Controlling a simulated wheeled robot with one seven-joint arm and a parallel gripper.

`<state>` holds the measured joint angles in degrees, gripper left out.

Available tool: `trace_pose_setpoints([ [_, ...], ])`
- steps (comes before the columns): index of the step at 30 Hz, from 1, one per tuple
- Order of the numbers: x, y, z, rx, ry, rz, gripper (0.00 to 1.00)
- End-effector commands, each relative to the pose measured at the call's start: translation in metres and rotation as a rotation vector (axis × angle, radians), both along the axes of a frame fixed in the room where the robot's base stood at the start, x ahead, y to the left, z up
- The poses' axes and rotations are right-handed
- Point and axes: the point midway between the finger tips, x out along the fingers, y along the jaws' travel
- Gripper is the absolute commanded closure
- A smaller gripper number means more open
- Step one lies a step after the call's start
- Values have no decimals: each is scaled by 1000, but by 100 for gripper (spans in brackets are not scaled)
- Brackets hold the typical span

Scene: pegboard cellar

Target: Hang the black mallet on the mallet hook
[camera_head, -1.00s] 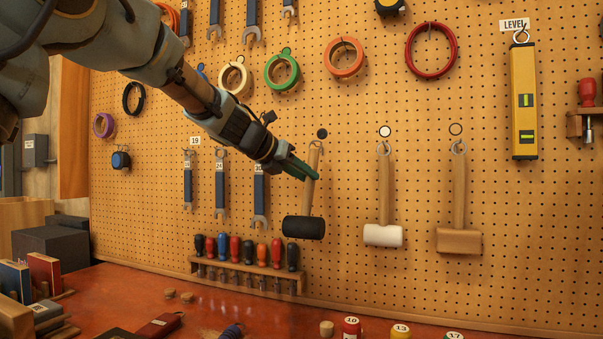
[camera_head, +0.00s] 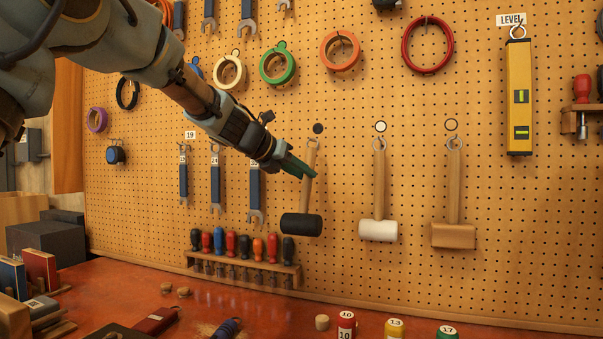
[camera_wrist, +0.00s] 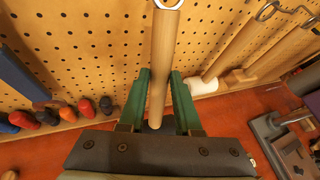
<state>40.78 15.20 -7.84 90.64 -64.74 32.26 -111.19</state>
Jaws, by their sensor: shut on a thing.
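The black mallet (camera_head: 301,224) has a wooden handle and hangs head down in front of the pegboard, slightly tilted. My gripper (camera_head: 301,170) has its green fingers shut on the upper handle. In the wrist view, the handle (camera_wrist: 162,62) runs between the fingers (camera_wrist: 158,98), and a metal ring (camera_wrist: 168,3) shows at its end, cut by the frame's top edge. A black marker dot (camera_head: 318,128) is on the board just above the handle's top. I cannot tell whether the ring is on the mallet hook, which is too small to make out.
A white mallet (camera_head: 378,230) and a wooden mallet (camera_head: 453,236) hang to the right. Wrenches (camera_head: 215,185) hang to the left. A screwdriver rack (camera_head: 244,268) is below, above the red bench (camera_head: 270,310). Tape rings (camera_head: 277,66) hang above.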

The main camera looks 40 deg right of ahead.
Motion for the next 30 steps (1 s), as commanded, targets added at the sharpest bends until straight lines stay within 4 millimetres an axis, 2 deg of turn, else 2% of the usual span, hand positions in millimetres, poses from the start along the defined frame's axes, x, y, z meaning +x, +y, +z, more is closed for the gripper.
trace_pose_setpoints([
  [1,0,0,1,-2,0,0,100],
  [2,0,0,1,-2,0,0,67],
  [11,0,0,1,-1,-1,0,33],
  [18,0,0,-1,2,0,0,33],
  [22,-1,7,2,1,0,0,33],
  [30,-7,51,24,-2,-4,2,33],
])
